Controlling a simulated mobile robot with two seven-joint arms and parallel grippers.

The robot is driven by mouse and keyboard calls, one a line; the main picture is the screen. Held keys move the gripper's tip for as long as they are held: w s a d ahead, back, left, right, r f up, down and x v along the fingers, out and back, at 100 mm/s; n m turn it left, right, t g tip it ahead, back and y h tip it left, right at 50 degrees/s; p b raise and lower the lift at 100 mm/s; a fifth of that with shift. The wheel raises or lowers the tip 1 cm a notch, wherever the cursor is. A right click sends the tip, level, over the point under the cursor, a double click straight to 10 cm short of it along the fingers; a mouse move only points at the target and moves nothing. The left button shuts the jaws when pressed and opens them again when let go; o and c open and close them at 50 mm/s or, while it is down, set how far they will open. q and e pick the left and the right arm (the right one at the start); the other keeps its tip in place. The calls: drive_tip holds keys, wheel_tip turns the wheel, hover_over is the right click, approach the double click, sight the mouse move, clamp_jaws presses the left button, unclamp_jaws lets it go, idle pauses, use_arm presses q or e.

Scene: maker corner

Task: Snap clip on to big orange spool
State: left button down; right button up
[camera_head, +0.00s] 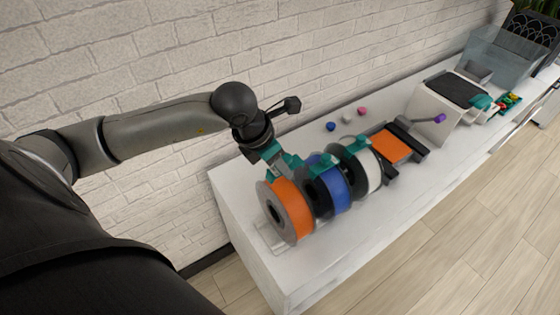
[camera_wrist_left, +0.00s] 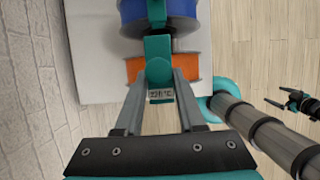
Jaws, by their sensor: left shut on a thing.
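The big orange spool (camera_head: 292,208) stands upright at the near end of the white bench, and its orange rim also shows in the left wrist view (camera_wrist_left: 187,88). My left gripper (camera_head: 270,153) is above its top edge, shut on a teal clip (camera_head: 287,163). In the left wrist view the clip (camera_wrist_left: 158,70) sits between the fingertips, over the orange rim. I cannot tell whether it touches or grips the spool. A small label shows between the fingers. What looks like my right gripper (camera_wrist_left: 297,102) is at the right of that view, its jaws too small to read.
A blue spool (camera_head: 335,185) and a white spool (camera_head: 373,172) stand close beside the orange one, with teal clips on top. An orange-topped device (camera_head: 398,147) and a grey-white machine (camera_head: 440,117) stand farther right. Small balls (camera_head: 347,118) lie near the brick wall.

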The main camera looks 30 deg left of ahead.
sight(284, 188)
use_arm(q)
drive_tip(key=shift+f+b, duration=0.85)
drive_tip(key=shift+f, duration=0.75)
wheel_tip(284, 188, down, 2)
drive_tip(key=shift+f+b, duration=0.1)
drive_tip(key=shift+b, duration=0.95)
drive_tip(key=shift+b, duration=0.35)
drive_tip(key=shift+f+b, duration=0.7)
drive_tip(key=shift+b, duration=0.25)
